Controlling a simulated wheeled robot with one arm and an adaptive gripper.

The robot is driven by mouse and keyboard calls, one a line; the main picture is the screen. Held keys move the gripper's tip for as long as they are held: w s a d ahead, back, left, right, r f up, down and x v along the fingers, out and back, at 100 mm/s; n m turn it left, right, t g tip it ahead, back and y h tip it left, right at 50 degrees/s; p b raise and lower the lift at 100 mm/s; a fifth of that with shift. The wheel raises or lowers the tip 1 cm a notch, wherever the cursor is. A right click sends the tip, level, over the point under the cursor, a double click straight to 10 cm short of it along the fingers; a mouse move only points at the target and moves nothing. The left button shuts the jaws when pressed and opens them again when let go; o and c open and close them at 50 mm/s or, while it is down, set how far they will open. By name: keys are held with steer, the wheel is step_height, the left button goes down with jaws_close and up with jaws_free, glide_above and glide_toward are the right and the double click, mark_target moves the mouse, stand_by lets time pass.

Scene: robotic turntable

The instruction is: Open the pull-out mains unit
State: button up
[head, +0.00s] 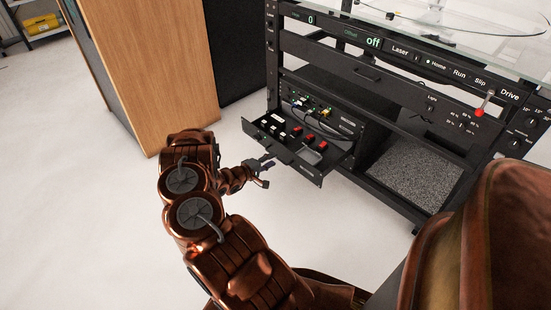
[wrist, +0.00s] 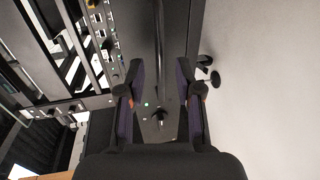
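The pull-out mains unit (head: 310,176) is a black drawer low in the rack. In the head view it stands out from the rack, with red and white parts and a small grey tray on top. Its dark front panel (wrist: 140,30) fills the middle of the wrist view, with a thin bar-like handle (wrist: 160,45) running up it. My gripper (head: 268,170) is just in front of that panel. In the wrist view my gripper (wrist: 160,84) is open, its two fingers apart on either side of the handle's line. I cannot tell whether they touch anything.
The black rack (head: 361,133) carries a glass top and control panels above the drawer. A red-knobbed lever (head: 479,112) stands at the right. A wooden cabinet (head: 155,65) is at the left. The pale floor (head: 100,220) in front is clear.

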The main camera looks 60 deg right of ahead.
steer(key=v, duration=0.8)
steer(key=shift+a, duration=0.15)
steer(key=shift+w, duration=0.15)
